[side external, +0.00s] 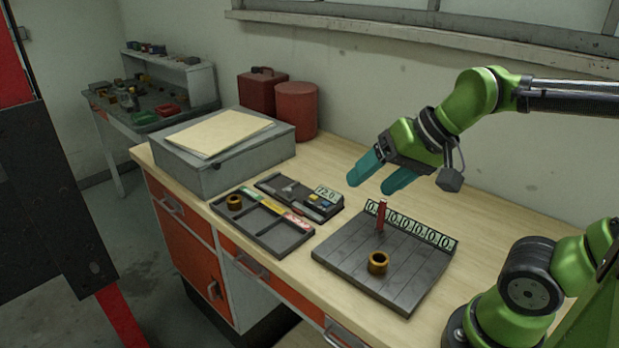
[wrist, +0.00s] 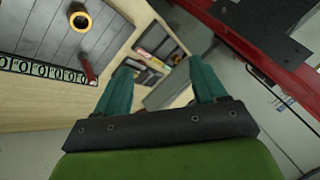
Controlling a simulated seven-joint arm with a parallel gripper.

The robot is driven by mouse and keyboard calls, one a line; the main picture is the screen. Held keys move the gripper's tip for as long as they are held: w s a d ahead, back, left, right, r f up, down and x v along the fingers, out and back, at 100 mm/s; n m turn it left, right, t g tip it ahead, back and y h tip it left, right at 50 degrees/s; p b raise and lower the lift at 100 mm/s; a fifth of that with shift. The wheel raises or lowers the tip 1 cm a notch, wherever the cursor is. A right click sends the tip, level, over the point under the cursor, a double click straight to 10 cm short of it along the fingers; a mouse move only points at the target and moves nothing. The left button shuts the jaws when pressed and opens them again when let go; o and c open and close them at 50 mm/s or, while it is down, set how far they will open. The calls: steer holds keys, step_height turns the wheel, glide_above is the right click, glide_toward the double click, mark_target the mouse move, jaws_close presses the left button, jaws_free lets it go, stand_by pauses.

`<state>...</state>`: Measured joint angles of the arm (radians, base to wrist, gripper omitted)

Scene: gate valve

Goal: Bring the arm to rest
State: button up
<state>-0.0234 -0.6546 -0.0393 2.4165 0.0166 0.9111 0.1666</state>
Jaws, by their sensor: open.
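My gripper (side external: 370,180) is in the air above the workbench, behind and above the dark grooved plate (side external: 345,262). Its two teal fingers are apart with nothing between them. They also show in the wrist view (wrist: 157,88). On the plate a thin red upright piece (side external: 381,216) stands near the number strip (side external: 412,224). A brass ring (side external: 378,262) sits near the plate's front. In the wrist view the ring (wrist: 80,20) and the red piece (wrist: 88,68) show at the upper left, apart from the fingers.
A divided tray (side external: 270,235) with another brass ring (side external: 234,202) lies left of the plate. Behind it is a dark holder (side external: 290,190) with small parts. A grey box (side external: 215,165) and red canisters (side external: 296,110) stand at the back left. The bench right of the plate looks clear.

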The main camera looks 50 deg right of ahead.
steer(key=shift+s+f+n, duration=0.35)
steer(key=shift+s+n, duration=0.2)
steer(key=shift+s+f+n, duration=0.3)
steer(key=shift+s+n, duration=0.25)
steer(key=shift+o, duration=0.4)
